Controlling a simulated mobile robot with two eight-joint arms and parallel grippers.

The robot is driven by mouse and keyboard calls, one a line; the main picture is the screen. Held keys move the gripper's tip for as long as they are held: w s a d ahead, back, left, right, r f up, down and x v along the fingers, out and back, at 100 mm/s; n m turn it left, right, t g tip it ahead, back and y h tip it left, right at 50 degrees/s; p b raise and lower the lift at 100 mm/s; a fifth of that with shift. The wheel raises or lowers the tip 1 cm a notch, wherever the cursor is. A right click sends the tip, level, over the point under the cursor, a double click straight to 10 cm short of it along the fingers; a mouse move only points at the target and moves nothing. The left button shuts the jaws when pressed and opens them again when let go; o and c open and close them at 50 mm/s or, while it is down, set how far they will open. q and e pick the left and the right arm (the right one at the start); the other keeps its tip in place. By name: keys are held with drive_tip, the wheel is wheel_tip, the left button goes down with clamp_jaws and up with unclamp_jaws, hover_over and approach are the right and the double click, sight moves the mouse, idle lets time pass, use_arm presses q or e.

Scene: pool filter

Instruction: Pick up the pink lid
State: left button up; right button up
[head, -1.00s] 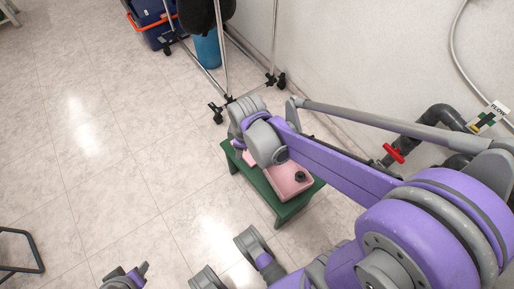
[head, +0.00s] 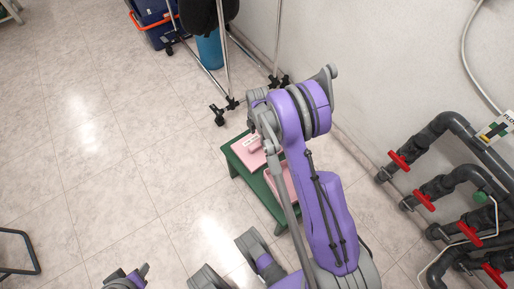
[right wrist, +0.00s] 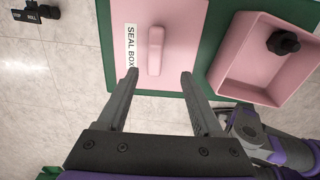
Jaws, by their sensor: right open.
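The pink lid (right wrist: 169,40) lies flat on a green stool, with a raised pink handle (right wrist: 155,50) and a white "SEAL BOX" label along its left side. In the head view the lid (head: 246,146) shows just left of my right arm, which covers part of the stool. My right gripper (right wrist: 158,78) is open and empty, its fingers pointing at the lid. The fingertips appear on either side of the handle's near end; whether they are above the lid cannot be told exactly.
An open pink box (right wrist: 265,62) with a black knobbed part (right wrist: 283,42) in it sits right of the lid on the green stool (head: 236,166). Pipes with red valves (head: 423,200) run along the right wall. A wheeled metal rack (head: 228,75) stands behind.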

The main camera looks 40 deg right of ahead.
sight(257, 144)
wheel_tip(257, 144, down, 4)
drive_tip(key=shift+r+b, duration=0.25)
drive_tip(key=shift+b, duration=0.1)
drive_tip(key=f, duration=0.1)
drive_tip(key=f+b, duration=0.1)
drive_tip(key=f, duration=0.3)
drive_tip(key=shift+w+d+b, duration=0.25)
drive_tip(key=shift+w+b, duration=0.05)
drive_tip(key=shift+w, duration=0.1)
drive_tip(key=shift+r, duration=0.1)
clamp_jaws()
